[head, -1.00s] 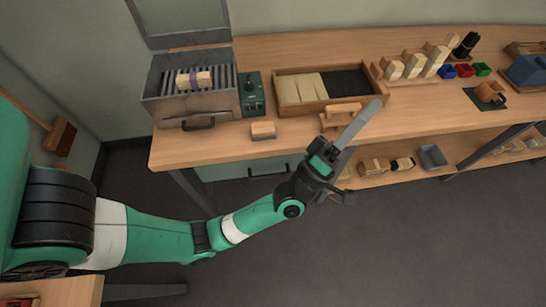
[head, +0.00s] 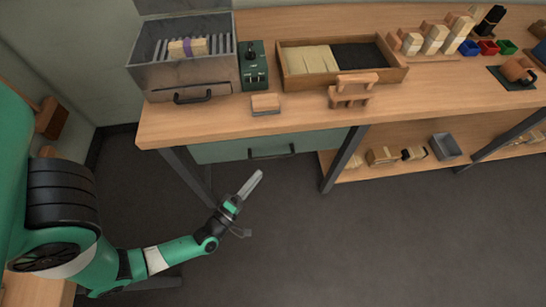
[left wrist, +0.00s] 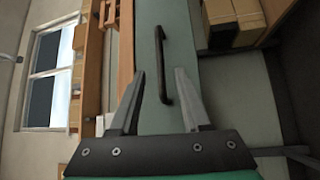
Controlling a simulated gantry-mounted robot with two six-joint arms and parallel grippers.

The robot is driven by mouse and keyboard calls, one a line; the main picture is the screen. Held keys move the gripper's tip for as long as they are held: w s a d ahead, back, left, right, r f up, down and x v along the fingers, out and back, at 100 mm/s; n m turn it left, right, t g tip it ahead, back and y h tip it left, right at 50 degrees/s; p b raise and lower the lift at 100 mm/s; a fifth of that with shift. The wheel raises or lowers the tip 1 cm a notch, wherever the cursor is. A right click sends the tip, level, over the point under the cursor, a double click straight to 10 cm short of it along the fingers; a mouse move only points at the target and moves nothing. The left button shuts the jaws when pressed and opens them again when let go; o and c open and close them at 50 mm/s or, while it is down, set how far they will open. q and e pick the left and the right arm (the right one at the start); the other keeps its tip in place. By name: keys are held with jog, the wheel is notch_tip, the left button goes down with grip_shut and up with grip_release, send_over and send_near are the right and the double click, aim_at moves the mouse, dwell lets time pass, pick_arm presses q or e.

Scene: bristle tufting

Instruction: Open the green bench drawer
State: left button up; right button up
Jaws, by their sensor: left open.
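The green drawer front (head: 215,150) sits under the bench top and looks closed. My left gripper (head: 256,178) is open and empty, a little below and in front of the handle in the head view. In the left wrist view the drawer front (left wrist: 180,30) fills the middle, and the handle (left wrist: 160,65) shows between my two spread fingertips (left wrist: 159,72). The fingers appear short of it and not closed on it. My right gripper is in neither view.
Bench legs (head: 343,160) stand on both sides of the drawer. A lower shelf (head: 400,175) with wooden blocks and a grey tray (head: 445,147) lies to the right. A metal box (head: 185,75) and a wooden tray (head: 397,74) stand on the bench. The floor before the drawer is clear.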

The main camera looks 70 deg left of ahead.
aim_at(273, 156)
pick_arm(q)
jog(key=b+x, duration=0.2)
jog(key=x, duration=0.7)
jog(key=shift+w+a+r, duration=0.1)
jog(key=shift+w+a, duration=0.05)
jog(key=shift+a, duration=0.05)
grip_shut()
dwell(0.9)
